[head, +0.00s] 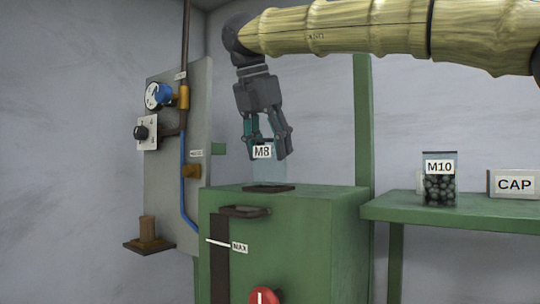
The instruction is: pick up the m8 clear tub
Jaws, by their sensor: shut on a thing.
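The M8 clear tub (268,173) is a small see-through tub with a white "M8" label, in the middle of the head view. It is just above a dark plate (268,188) on top of the green machine cabinet (320,198). I cannot tell whether its base touches the plate. My gripper (266,150) points down from above, with its fingers on either side of the tub, shut on its upper part. The tub looks upright, and its top is partly hidden by the fingers.
A clear M10 tub (439,190) of dark balls and a CAP box (514,184) stand on the green shelf (470,209) at right. A grey panel (180,205) with a gauge (157,95) and pipes is at left. A green post (363,120) rises behind the cabinet.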

